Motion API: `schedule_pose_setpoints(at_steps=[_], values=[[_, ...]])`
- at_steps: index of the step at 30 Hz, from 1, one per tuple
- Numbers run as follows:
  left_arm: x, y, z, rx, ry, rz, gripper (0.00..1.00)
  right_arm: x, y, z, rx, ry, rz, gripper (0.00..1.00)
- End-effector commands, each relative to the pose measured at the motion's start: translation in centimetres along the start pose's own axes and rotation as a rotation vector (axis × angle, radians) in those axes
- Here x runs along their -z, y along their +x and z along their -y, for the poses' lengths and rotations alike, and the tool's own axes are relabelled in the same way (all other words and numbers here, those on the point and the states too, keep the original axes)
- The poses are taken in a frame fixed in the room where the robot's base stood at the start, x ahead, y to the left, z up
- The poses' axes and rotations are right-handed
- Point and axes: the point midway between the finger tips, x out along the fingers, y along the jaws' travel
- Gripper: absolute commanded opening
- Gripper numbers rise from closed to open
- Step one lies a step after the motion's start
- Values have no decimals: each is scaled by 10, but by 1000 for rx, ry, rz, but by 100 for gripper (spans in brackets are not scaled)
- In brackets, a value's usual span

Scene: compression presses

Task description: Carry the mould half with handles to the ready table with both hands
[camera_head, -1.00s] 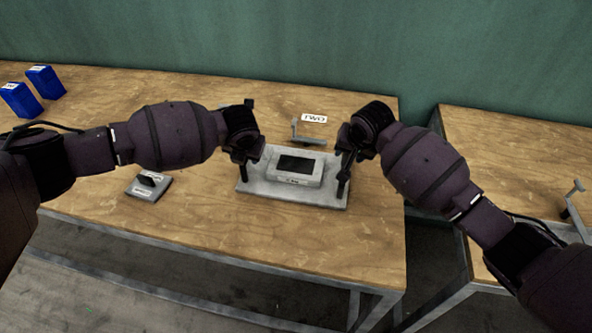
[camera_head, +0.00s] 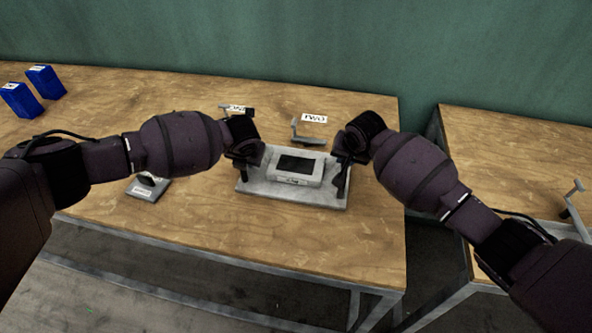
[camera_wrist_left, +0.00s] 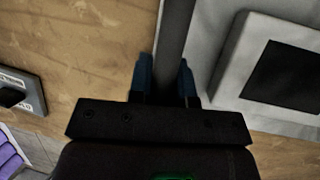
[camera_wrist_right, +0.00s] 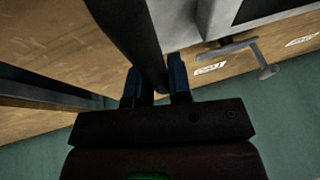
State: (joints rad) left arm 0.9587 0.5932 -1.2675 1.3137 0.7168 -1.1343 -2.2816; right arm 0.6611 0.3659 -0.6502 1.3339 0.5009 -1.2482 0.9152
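The mould half, a grey plate (camera_head: 258,189) with a raised block and dark recess (camera_head: 297,164), sits on the wooden table, with a dark upright handle at each end. My left gripper (camera_head: 246,163) is at its left end. In the left wrist view the blue fingers (camera_wrist_left: 166,78) close on both sides of the dark left handle bar (camera_wrist_left: 175,35). My right gripper (camera_head: 344,165) is at its right end. In the right wrist view the blue fingers (camera_wrist_right: 154,84) flank the right handle bar (camera_wrist_right: 124,32) closely. The fingertips are partly hidden.
A second wooden table (camera_head: 510,150) stands to the right across a gap. Behind the mould half are a grey bracket (camera_head: 306,139) and a card marked TWO (camera_head: 314,118). A small grey plate (camera_head: 148,188) lies to the left; two blue boxes (camera_head: 45,82) stand far left.

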Motion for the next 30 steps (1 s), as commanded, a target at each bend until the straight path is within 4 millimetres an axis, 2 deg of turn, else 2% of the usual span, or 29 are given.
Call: schedule_pose_setpoints(at_steps=[1,2,30], values=[[0,0,0,0,0,0,4,0,0,0,0,0,0,3],[0,0,0,0,0,0,0,0,0,0,0,0,0,0],[0,0,0,0,0,0,0,0,0,0,0,0,0,0]])
